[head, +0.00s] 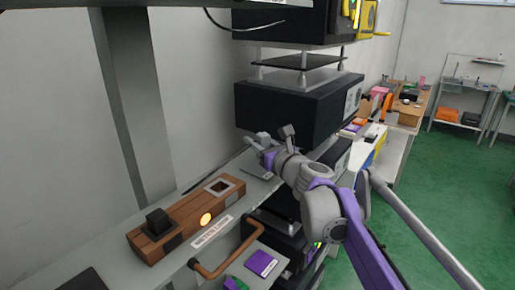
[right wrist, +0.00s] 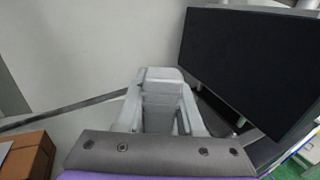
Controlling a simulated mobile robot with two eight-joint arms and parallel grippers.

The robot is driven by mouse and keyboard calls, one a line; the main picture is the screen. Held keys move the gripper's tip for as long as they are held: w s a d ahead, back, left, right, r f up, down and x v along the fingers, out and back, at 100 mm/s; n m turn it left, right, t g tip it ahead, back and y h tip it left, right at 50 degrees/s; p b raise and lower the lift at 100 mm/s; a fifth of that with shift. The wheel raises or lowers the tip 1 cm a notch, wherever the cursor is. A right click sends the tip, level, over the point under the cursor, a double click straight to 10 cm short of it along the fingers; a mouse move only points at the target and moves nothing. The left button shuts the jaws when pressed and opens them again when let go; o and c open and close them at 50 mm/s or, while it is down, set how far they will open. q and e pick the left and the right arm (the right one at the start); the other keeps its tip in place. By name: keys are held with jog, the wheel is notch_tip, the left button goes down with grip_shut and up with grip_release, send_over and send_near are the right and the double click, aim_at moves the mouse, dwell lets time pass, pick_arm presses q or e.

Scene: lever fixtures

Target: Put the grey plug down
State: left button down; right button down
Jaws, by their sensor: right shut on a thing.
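My right gripper (head: 274,138) is at the far end of the counter, in front of the dark box-shaped unit. In the right wrist view, my right gripper (right wrist: 160,110) is shut on a light grey block, which I take to be the grey plug (right wrist: 160,90). The plug's lower end and whatever is under it are hidden. In the head view I cannot separate the plug from the grey fingers. I cannot tell whether the plug touches a surface. My left gripper is not in view.

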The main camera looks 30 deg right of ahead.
jog(key=shift+f, duration=0.9)
jog(key=shift+f, duration=0.15)
jog(key=c, duration=0.5)
grip_release()
jog(key=shift+s, duration=0.15)
jog(key=s+b, duration=0.1)
jog(key=s, duration=1)
jog(key=shift+s, duration=0.4)
